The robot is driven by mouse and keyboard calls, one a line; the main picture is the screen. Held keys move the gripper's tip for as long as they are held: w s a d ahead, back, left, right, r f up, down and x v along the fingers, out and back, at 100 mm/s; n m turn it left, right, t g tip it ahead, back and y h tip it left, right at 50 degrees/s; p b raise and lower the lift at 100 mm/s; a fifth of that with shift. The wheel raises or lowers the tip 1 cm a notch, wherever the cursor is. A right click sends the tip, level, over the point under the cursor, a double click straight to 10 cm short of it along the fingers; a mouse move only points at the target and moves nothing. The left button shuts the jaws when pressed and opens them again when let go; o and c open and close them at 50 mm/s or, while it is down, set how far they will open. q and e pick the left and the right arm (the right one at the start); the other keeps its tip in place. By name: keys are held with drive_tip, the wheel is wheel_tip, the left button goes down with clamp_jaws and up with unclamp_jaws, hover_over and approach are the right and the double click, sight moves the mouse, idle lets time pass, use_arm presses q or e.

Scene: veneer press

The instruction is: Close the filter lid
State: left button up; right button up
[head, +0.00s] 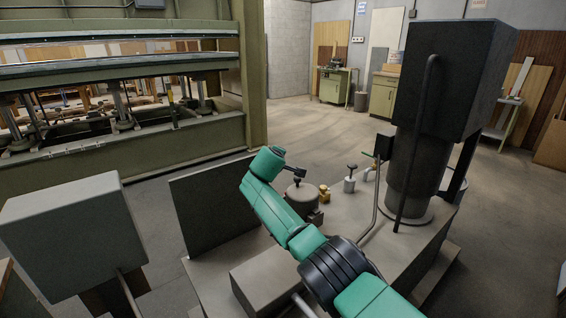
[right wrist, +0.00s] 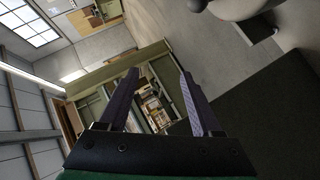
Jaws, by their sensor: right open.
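A round grey metal pot (head: 301,198) stands on the machine's grey base, partly behind my right arm. A small dark knob sits above it. A dark flat panel (head: 212,200) stands upright and tilted at the base's left edge. I cannot tell for sure which of these is the filter lid. My green right arm crosses in front of the base, its wrist above and left of the pot. In the right wrist view my right gripper (right wrist: 160,73) is open, with nothing between its fingers. A dark flat surface (right wrist: 275,125) fills the lower right there. My left gripper is not in view.
A tall black box on a dark column (head: 455,80) rises at the right of the base. A grey box on a post (head: 75,225) stands at the front left. A large green press (head: 150,145) is behind. The floor between the press and the back wall is clear.

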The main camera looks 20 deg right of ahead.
drive_tip(key=a+r+p, duration=0.3)
drive_tip(key=a+r, duration=0.2)
drive_tip(key=shift+w+r, duration=0.2)
drive_tip(key=shift+r, duration=0.1)
drive_tip(key=shift+p, duration=0.45)
drive_tip(key=shift+r, duration=0.1)
